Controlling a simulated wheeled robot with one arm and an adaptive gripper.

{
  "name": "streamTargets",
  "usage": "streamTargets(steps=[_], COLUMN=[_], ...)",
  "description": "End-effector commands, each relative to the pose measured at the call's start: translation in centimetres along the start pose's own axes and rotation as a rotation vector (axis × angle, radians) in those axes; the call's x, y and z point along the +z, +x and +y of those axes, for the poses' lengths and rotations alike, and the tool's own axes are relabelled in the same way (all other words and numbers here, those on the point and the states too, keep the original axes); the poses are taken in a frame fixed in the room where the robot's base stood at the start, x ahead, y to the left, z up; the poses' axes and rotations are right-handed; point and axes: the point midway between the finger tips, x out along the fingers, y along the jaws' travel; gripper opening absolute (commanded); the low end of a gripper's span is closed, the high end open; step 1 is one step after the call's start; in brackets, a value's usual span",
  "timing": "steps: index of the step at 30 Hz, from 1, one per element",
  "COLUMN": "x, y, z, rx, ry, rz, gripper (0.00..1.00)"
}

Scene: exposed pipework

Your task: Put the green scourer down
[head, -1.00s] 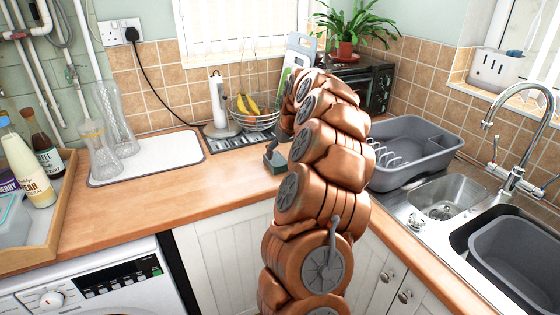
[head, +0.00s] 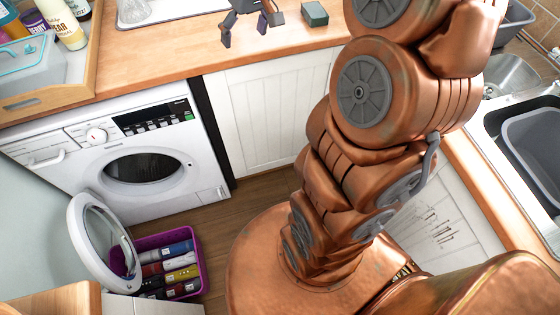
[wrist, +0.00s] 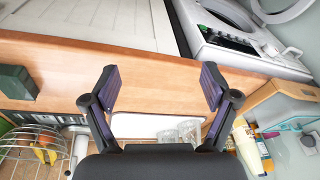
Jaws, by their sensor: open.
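The green scourer (head: 314,14) is a dark green block resting on the wooden worktop near its front edge. It also shows at the left edge of the wrist view (wrist: 17,82). My gripper (head: 246,32) is at the top of the head view, to the left of the scourer and apart from it. In the wrist view my gripper (wrist: 160,78) has its two dark fingers spread wide, with nothing between them. The scourer lies outside the fingers there.
The worktop (head: 150,62) has bare wood left of my gripper. A white tray (wrist: 140,124) with glassware and a wire fruit basket (wrist: 30,145) stand on it. Below, the washing machine door (head: 100,240) hangs open beside a purple crate (head: 200,262). The sink is at right.

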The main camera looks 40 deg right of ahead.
Motion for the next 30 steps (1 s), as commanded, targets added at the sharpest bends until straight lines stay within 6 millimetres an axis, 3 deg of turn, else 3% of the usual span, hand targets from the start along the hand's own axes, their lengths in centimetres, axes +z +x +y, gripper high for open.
streamTargets(steps=[3, 9, 18, 24, 30], x=[4.1, 11.9, 24.0, 28.8, 29.9], y=[-0.3, -0.3, 0.5, 0.9, 1.0], z=[-4.2, -8.8, -11.6, -11.7, -11.7], rx=[-0.001, 0.016, 0.069, 0.093, 0.098], ry=[-0.038, -0.065, -0.038, -0.004, 0.007], rz=[-0.057, -0.161, -0.304, -0.356, -0.367], gripper=[0.86, 0.86, 0.86, 0.86, 0.86])
